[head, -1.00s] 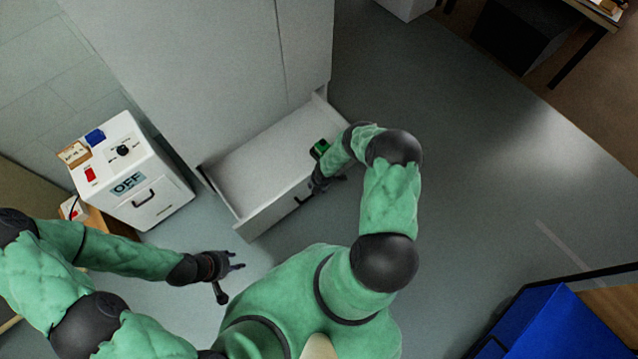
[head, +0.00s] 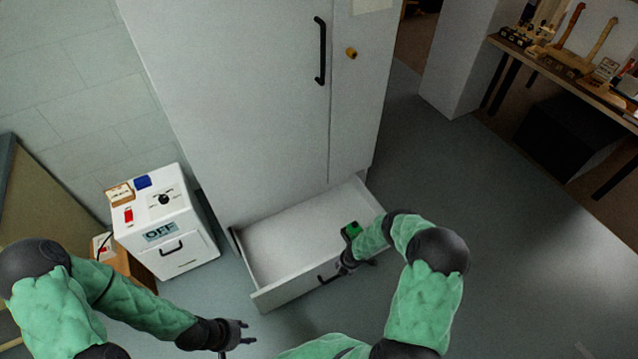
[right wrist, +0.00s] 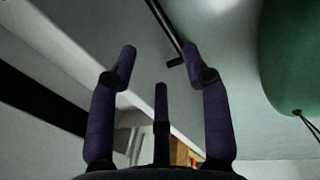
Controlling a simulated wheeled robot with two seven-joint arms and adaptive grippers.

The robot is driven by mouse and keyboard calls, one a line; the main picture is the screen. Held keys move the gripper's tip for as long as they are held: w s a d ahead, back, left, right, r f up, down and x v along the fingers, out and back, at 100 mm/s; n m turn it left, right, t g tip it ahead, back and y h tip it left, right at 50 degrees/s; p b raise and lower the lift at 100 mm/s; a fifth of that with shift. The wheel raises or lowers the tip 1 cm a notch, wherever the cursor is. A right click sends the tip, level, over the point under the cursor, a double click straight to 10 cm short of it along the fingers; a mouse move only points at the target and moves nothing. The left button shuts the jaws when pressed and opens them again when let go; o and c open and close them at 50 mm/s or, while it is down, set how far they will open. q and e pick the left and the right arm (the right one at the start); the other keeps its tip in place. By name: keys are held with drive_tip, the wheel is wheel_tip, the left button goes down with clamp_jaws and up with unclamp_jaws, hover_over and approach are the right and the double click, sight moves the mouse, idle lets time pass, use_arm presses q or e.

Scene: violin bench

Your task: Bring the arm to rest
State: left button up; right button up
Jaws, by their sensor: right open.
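My right arm (head: 425,290) reaches down to the open drawer (head: 282,292) at the bottom of the tall grey cabinet. My right gripper (head: 350,264) is at the right part of the drawer front, close to its dark handle (head: 328,275). In the right wrist view my right gripper (right wrist: 158,62) has its fingers spread with nothing between them. The dark handle (right wrist: 163,22) shows beyond the fingertips; I cannot tell whether they touch it. My left gripper (head: 246,334) is open and empty above the floor, left of the drawer.
The drawer looks empty inside. A white box (head: 160,222) marked OFF stands left of the cabinet (head: 240,110). A workbench with tools (head: 575,65) is at the far right. The floor (head: 510,240) right of my right arm is clear.

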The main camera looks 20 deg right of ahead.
drive_tip(key=s+a+r+m+g+y, duration=0.1)
drive_tip(key=s+a+r+m+y, duration=0.1)
drive_tip(key=a+r+m, duration=0.55)
drive_tip(key=s+a+r+m+y, duration=0.2)
drive_tip(key=a+r+m, duration=0.2)
drive_tip(key=a, duration=0.7)
drive_tip(key=s+a+r+m, duration=0.4)
drive_tip(key=s+r+m, duration=0.5)
drive_tip(key=s+r, duration=0.2)
drive_tip(key=shift+r+m+g, duration=0.35)
drive_tip(key=shift+g, duration=0.05)
